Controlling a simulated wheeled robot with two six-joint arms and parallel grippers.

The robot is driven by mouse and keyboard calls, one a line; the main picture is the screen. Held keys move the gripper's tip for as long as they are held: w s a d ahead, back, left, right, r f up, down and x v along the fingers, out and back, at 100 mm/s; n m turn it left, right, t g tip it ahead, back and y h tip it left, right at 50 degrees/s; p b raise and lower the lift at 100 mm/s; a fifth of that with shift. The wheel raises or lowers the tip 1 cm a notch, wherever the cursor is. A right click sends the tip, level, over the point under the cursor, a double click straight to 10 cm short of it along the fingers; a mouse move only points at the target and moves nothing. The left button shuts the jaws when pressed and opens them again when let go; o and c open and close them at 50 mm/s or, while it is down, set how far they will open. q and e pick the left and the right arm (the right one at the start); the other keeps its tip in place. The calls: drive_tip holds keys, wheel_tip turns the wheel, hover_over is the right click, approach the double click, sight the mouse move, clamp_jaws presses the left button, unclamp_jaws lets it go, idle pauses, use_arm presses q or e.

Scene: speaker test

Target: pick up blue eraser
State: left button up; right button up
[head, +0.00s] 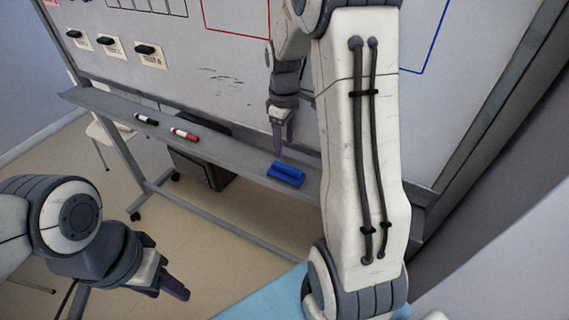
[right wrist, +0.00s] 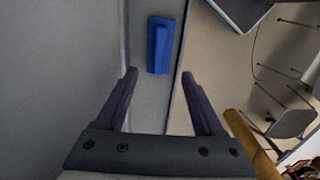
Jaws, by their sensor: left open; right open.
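The blue eraser (head: 286,174) lies on the ledge below the whiteboard in the head view, left of my right forearm. It also shows in the right wrist view (right wrist: 160,46), lengthwise on the ledge, beyond and between the fingertips. My right gripper (head: 284,140) is open and empty, above the ledge just behind the eraser; it also shows in the right wrist view (right wrist: 159,86). They look apart. My left gripper (head: 176,288) hangs at the lower left, away from the ledge; its fingers are empty.
A black marker (head: 146,119) and a red marker (head: 184,134) lie further left on the ledge (head: 230,155). The whiteboard (head: 215,75) rises behind it, with several labelled black pieces at upper left. A chair (right wrist: 288,122) stands beyond the ledge. A light blue surface (head: 265,306) is at the bottom.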

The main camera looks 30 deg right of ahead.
sight(286, 166)
drive_tip(key=f, duration=0.2)
drive_tip(key=f+p, duration=0.1)
drive_tip(key=f, duration=0.2)
drive_tip(key=shift+s+d+f, duration=0.1)
drive_tip(key=shift+d, duration=0.1)
drive_tip(key=shift+f, duration=0.3)
drive_tip(key=f+p, duration=0.2)
drive_tip(key=f, duration=0.1)
drive_tip(key=shift+s+f, duration=0.2)
drive_tip(key=shift+f, duration=0.6)
drive_tip(key=c, duration=1)
drive_tip(key=shift+w+r, duration=0.1)
